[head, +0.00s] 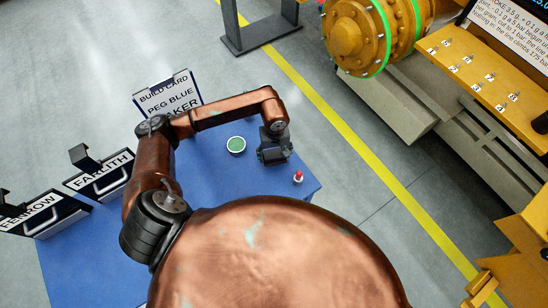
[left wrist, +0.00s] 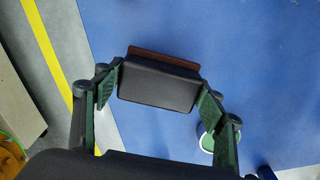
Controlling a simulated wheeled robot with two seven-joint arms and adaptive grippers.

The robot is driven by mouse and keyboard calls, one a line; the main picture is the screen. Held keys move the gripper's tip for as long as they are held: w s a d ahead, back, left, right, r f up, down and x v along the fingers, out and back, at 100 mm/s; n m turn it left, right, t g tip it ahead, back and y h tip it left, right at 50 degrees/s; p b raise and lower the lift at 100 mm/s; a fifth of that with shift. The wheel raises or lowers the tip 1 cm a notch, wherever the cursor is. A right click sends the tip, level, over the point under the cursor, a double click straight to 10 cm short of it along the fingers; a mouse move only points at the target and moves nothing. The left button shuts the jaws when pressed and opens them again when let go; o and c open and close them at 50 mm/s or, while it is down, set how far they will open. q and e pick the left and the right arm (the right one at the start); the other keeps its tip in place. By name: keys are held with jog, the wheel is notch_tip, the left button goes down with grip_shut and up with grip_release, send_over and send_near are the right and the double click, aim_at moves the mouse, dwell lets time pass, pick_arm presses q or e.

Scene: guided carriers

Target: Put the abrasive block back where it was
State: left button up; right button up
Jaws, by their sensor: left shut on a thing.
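The abrasive block (left wrist: 160,82) is a dark grey slab with a reddish-brown edge along its far side. In the left wrist view it lies between the green-padded fingers of my left gripper (left wrist: 157,97), which are shut on it. In the head view my left gripper (head: 273,153) is over the right part of the blue table (head: 205,180). There the block is hard to tell from the dark fingers. I cannot tell whether the block touches the table. My right gripper is not in view.
A white-rimmed round dish with green inside (head: 236,145) stands left of the gripper. A small red-topped item (head: 298,177) is near the table's right edge. A build card (head: 168,97) stands at the back. Holders labelled FARLITH (head: 100,176) and FENROW (head: 40,215) stand at left.

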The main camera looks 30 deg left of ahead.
aim_at(274, 159)
pick_arm(q)
notch_tip(274, 159, down, 2)
jog(key=shift+s+f+p, duration=0.1)
jog(key=shift+f+p, duration=0.15)
jog(key=shift+p, duration=0.1)
jog(key=shift+a+f, duration=0.1)
jog(key=shift+f, duration=0.25)
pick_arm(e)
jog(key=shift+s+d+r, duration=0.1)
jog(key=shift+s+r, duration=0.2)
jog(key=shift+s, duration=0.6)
pick_arm(q)
jog(key=shift+f, duration=0.15)
jog(key=o, duration=1.3)
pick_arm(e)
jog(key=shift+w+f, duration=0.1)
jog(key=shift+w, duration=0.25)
